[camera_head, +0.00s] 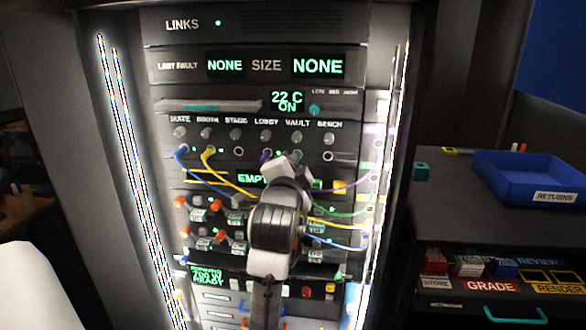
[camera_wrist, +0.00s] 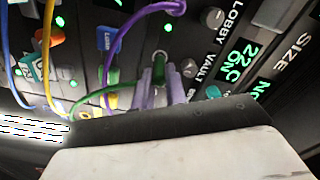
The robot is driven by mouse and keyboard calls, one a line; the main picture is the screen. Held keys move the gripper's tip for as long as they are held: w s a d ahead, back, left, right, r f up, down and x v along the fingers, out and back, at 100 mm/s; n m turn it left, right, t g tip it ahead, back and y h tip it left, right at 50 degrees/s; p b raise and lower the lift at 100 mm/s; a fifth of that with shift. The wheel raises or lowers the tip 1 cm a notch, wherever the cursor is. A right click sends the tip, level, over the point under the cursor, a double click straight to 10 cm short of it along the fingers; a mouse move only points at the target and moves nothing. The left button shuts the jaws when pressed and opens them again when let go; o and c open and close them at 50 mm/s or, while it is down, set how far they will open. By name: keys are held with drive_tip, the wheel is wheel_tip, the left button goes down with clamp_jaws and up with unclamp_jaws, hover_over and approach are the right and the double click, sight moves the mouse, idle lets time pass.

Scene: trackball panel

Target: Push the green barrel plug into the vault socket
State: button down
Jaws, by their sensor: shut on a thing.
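The green barrel plug (camera_wrist: 159,74) is between the two pale fingers of my gripper (camera_wrist: 163,88) in the wrist view. My gripper is shut on it. The plug's far end is at a pale round ring, the vault socket (camera_wrist: 160,55), in line with the VAULT label. I cannot tell how deep the plug sits in it. The plug's green cable (camera_wrist: 92,99) curves away to the left. In the head view my gripper (camera_head: 291,160) is at the socket row below the VAULT knob (camera_head: 297,138), and my wrist hides the plug and socket.
A purple cable (camera_wrist: 122,27) is plugged in beside the vault socket, under LOBBY. Blue (camera_head: 183,150) and yellow (camera_head: 208,152) cables hang from sockets to the left. The bench socket (camera_head: 328,156) on the right is empty. A blue returns tray (camera_head: 491,181) sits on the side counter.

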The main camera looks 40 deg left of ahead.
drive_tip(key=shift+x, duration=0.95)
drive_tip(key=c, duration=1.3)
unclamp_jaws()
drive_tip(key=shift+c, duration=0.2)
drive_tip(key=b+v, duration=0.3)
drive_tip(key=v, duration=1)
drive_tip(key=shift+s+d, duration=0.2)
drive_tip(key=shift+s, duration=0.15)
